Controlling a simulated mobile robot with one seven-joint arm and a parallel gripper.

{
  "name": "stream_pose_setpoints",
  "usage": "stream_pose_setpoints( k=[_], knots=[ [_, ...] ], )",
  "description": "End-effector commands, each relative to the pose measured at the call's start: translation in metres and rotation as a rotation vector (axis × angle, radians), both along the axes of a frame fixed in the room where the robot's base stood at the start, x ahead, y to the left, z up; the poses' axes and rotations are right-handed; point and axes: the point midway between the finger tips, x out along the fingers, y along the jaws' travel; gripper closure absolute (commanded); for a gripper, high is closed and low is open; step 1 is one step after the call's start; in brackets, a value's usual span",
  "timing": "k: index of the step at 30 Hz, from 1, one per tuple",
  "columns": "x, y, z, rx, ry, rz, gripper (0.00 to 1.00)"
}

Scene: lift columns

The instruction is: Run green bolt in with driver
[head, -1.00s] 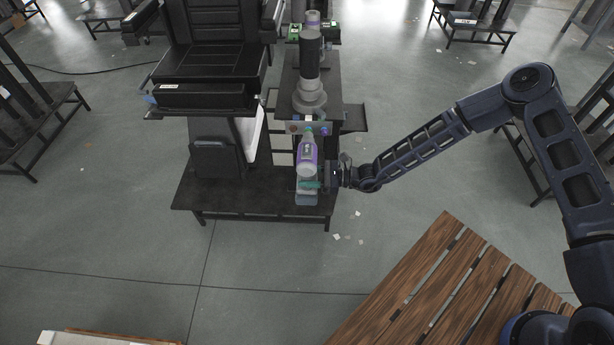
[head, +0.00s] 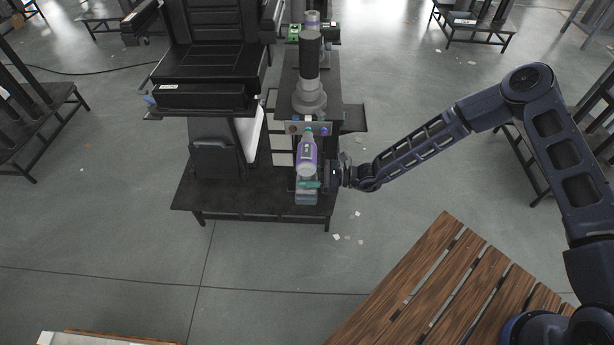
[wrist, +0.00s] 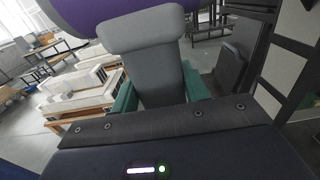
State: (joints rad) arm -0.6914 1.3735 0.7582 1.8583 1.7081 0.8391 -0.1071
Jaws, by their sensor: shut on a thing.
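The driver (head: 307,158), purple and grey with a greenish nose, points away from me toward the front face of the lift column's base (head: 309,105). My gripper (head: 308,184) has teal fingers and is shut on the driver's grey handle. In the wrist view the grey handle (wrist: 158,70) stands between the teal fingers, with the purple body (wrist: 120,15) above. The driver's nose meets the bolt face in the head view. Small coloured bolt heads show left (head: 293,128) and right (head: 323,130) of it. I cannot make out the green bolt apart from the nose; contact is unclear.
The column stands on a dark low platform (head: 250,198), with a black seat (head: 212,65) close on its left. A slatted wooden table (head: 450,290) is at the lower right. Grey floor in front of the platform is clear apart from small scraps.

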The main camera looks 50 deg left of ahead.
Motion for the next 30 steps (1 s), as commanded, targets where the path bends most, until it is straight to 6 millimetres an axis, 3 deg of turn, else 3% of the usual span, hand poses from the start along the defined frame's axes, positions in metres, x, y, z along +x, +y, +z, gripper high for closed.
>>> stream_pose_setpoints(
  k=[30],
  knots=[
    [0.0058,0.0065,0.0012,0.001,0.001,0.0,1.0]
  ],
)
